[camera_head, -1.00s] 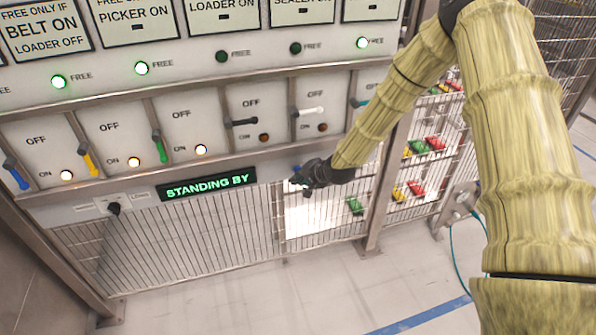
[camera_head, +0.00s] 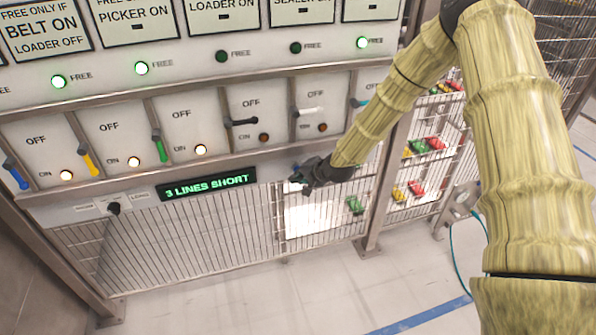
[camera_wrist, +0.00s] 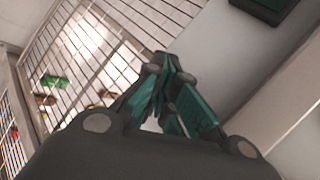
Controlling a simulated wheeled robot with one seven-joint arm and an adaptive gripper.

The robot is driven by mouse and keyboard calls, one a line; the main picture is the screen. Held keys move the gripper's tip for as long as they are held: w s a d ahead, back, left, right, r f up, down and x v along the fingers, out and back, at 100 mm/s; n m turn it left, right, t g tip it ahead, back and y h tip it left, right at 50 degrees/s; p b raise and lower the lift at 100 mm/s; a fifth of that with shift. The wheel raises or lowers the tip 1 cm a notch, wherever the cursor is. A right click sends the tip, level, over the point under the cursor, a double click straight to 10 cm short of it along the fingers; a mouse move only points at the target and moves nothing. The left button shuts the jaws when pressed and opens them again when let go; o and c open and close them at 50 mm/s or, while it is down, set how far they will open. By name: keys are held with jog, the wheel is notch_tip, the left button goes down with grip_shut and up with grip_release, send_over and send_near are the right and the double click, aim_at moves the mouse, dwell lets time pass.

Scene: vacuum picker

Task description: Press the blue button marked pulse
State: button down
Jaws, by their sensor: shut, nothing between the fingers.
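My gripper (camera_head: 302,184) is shut and empty at the lower edge of the control panel, right of the display. It also shows in the wrist view (camera_wrist: 165,62), its teal fingers together in front of the pale panel face. No button marked pulse can be read in either view; the spot at the fingertips is partly hidden by my gripper. The display (camera_head: 207,184) reads "3 LINES SHORT" in green. I cannot tell whether the fingertips touch the panel.
Above is a row of levers: blue (camera_head: 17,176), yellow (camera_head: 88,161), green (camera_head: 159,149), black (camera_head: 240,122), and white (camera_head: 309,110). A black knob (camera_head: 113,208) sits left of the display. Wire mesh (camera_head: 190,240) hangs below. Coloured pieces (camera_head: 416,187) lie behind the mesh at right.

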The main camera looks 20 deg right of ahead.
jog(key=shift+s, duration=0.75)
jog(key=s+p, duration=0.1)
jog(key=s, duration=0.4)
jog(key=shift+d, duration=0.1)
dwell(0.5)
jog(key=shift+f, duration=0.1)
dwell(0.5)
